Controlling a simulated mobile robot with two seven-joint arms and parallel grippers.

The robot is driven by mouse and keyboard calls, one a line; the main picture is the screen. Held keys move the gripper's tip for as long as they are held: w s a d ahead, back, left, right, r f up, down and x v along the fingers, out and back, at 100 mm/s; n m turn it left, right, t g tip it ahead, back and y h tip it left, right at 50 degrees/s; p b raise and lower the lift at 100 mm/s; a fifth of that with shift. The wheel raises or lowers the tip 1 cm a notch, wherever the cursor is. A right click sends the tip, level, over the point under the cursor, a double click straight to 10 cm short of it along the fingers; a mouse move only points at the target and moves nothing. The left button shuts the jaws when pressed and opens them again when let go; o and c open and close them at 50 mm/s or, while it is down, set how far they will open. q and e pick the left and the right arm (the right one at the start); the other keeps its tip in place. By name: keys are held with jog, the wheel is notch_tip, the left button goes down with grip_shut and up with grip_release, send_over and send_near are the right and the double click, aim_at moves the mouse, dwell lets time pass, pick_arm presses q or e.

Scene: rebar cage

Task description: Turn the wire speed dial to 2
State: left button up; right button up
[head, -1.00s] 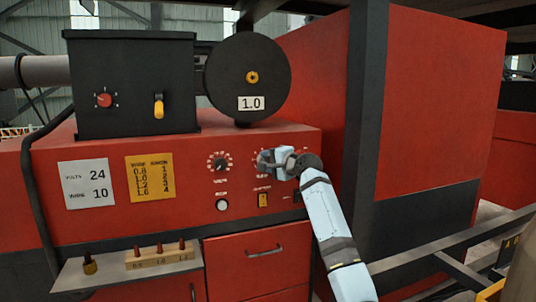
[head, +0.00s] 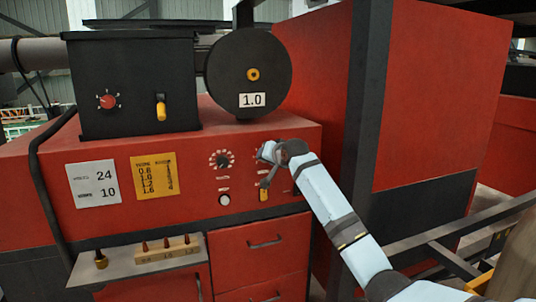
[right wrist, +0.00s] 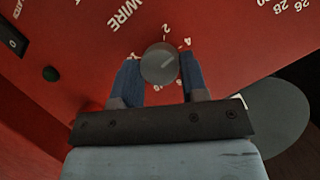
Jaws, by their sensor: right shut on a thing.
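The wire speed dial, a round grey knob (right wrist: 160,63), sits on the red panel beside the word WIRE in the right wrist view. Its pale pointer line slants up and right, roughly toward the 4; the 2 is printed above the knob. My right gripper (right wrist: 161,80) has one blue finger on each side of the knob and is shut on it. In the head view my right gripper (head: 263,155) hides the dial from sight. My left gripper is not in view.
Left of the gripper is another dial (head: 222,160) with a button (head: 224,199) below. A white card (head: 94,184) shows 24 and 10, beside a yellow chart (head: 155,175). A black reel (head: 249,75) marked 1.0 stands above. A shelf (head: 120,265) juts out below.

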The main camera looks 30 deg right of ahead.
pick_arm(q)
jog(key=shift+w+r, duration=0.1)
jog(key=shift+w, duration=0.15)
pick_arm(e)
jog(key=n+h, duration=0.2)
jog(key=n, duration=0.1)
jog(key=n+g+h, duration=0.1)
jog(key=n, duration=0.1)
jog(key=shift+a+h, duration=0.25)
jog(key=shift+h, duration=0.15)
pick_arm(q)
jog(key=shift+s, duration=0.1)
pick_arm(e)
jog(key=o, duration=0.9)
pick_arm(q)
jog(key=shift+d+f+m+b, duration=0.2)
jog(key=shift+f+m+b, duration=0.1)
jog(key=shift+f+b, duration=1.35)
pick_arm(e)
jog(key=shift+v, duration=6.85)
